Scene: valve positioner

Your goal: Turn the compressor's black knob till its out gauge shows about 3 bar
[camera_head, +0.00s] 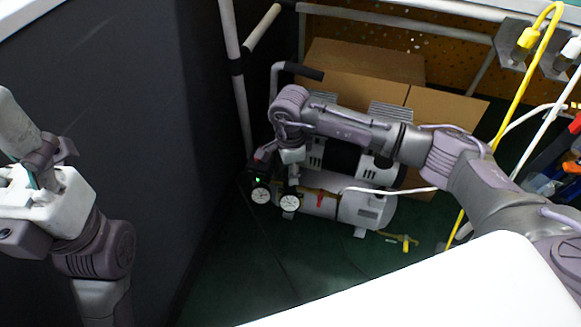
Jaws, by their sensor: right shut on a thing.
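The compressor (368,208) is a pale tank unit standing on the dark green floor. Two round white gauges (260,195) and (290,203) sit at its left end. Their needles are too small to read. My right arm reaches over the compressor from the right, and its gripper (293,181) points down just above the right-hand gauge. It is shut on the black knob, which is mostly hidden by the gripper. My left arm shows at the left edge, away from the compressor; its gripper fingers do not show.
Cardboard boxes (366,62) stand behind the compressor. A dark wall panel (140,130) and a pale upright post (238,80) are on the left. Yellow and white cables (520,88) hang at the right. A brass-coloured fitting (405,242) lies at the compressor's right. The floor in front is clear.

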